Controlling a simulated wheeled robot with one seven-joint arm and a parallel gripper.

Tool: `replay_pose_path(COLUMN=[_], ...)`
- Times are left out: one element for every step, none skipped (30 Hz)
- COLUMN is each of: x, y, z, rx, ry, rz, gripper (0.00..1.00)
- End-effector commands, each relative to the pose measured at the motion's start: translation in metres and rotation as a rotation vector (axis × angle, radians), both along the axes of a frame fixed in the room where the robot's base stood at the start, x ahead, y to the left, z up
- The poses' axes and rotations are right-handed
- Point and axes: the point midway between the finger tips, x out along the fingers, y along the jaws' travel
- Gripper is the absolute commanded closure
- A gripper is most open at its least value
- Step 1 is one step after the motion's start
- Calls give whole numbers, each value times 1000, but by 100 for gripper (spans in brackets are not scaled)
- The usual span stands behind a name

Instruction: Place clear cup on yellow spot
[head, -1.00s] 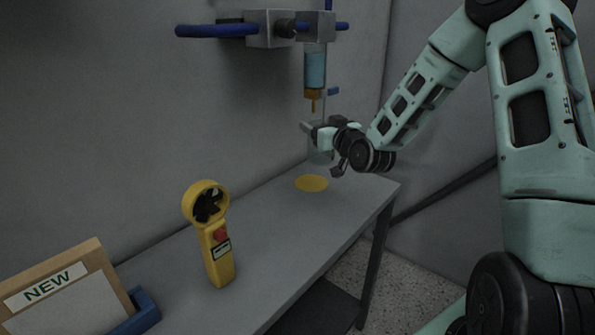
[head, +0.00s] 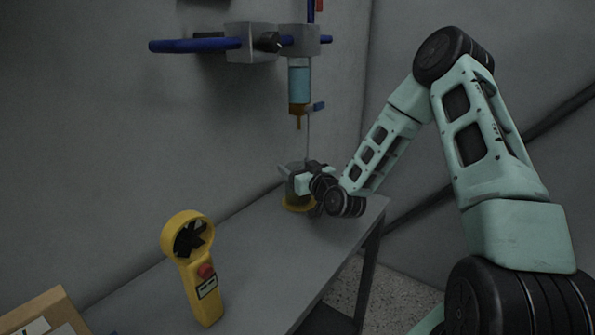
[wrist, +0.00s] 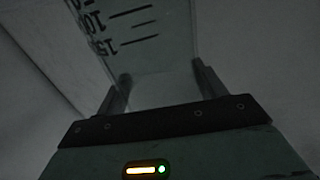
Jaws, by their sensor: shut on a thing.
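The clear cup (head: 292,192) is at the far end of the table, over the yellow spot (head: 299,207), which shows around and through its lower part. My gripper (head: 298,180) is shut on the cup from the right side. In the wrist view, the cup's clear wall with dark measuring marks (wrist: 130,30) stands between the two fingers of my gripper (wrist: 160,88). The cup looks upright. I cannot tell whether its base touches the spot.
A burette with blue liquid (head: 299,82) hangs from a clamp (head: 252,43) on the wall above the cup. A yellow handheld fan device (head: 205,290) stands nearer on the grey table (head: 255,250). A wooden-framed board (head: 40,310) is at lower left. The middle of the table is clear.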

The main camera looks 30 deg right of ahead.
Motion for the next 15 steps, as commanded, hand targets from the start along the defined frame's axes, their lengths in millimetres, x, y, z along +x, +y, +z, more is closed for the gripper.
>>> replay_pose_path(x=[0, 0, 0, 0, 0, 0, 0, 0, 0, 0, 0, 0, 0, 0, 0], y=[0, 0, 0, 0, 0, 0, 0, 0, 0, 0, 0, 0, 0, 0, 0], z=[-4, -6, -7, -7, -7, -6, -6, -6, -6, -7, -7, -9, -10, -11, -9], rx=[0, 0, -1, -1, -1, -2, -2, -2, -1, -1, -1, -2, -2, -2, -1], ry=[0, 0, -1, -1, -1, -2, -2, -1, -1, -1, -1, -1, -1, -1, -1], rz=[-1, -1, -1, -1, -1, -1, -1, -1, -1, -1, -1, -1, -1, -1, -1], gripper=[63, 63, 63, 63, 63, 63, 63, 63, 63, 63, 63, 63, 63, 63, 19])
